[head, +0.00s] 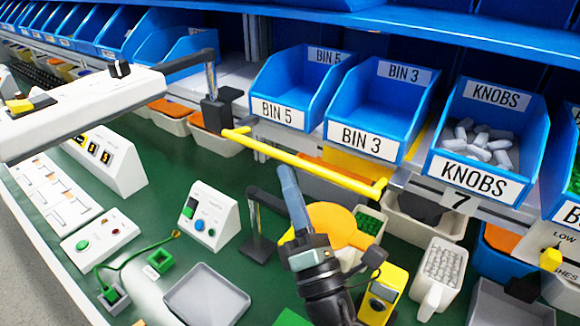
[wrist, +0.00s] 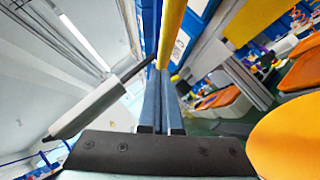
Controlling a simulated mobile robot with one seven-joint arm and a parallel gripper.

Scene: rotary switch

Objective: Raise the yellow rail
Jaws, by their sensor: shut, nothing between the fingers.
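The yellow rail (head: 305,166) is a long thin bar in the head view. It slopes down to the right in front of the blue bins, from a black-and-grey post at its left end to a short upturned end at its right. My gripper (head: 287,170) points up at the middle of the rail, its blue-grey fingers together and empty. The fingertips are just below the rail's line; I cannot tell whether they touch it. In the wrist view, the rail (wrist: 172,30) runs down from the top to the tips of my closed fingers (wrist: 160,75).
Blue bins, including BIN 3 (head: 362,143) and KNOBS (head: 474,178), stand behind the rail. An orange disc (head: 335,222) is close to the right of my gripper. A black stand (head: 258,245) is at its left. A grey tray (head: 207,295) lies on the green bench.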

